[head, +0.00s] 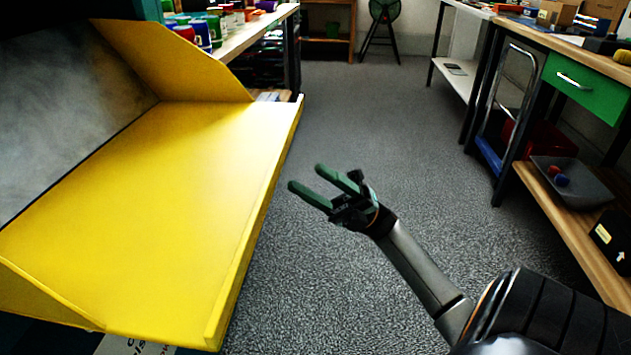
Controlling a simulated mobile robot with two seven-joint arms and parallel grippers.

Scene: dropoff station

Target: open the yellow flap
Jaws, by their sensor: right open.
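The yellow flap (165,185) fills the left of the head view. It is tilted down and outward from a bin, with a raised lip along its outer edge and yellow side panels at its ends. Behind it is a grey, scuffed inner surface (65,85). My right gripper (304,181) is open and empty, with green fingers pointing toward the flap. It hangs over the floor just right of the flap's outer edge and appears apart from it. My left gripper is not in view.
On the right is a workbench with a green drawer (586,84) and a lower shelf holding a grey tray (573,182). A green fan (384,12) stands at the back. The grey carpet (400,130) between is clear.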

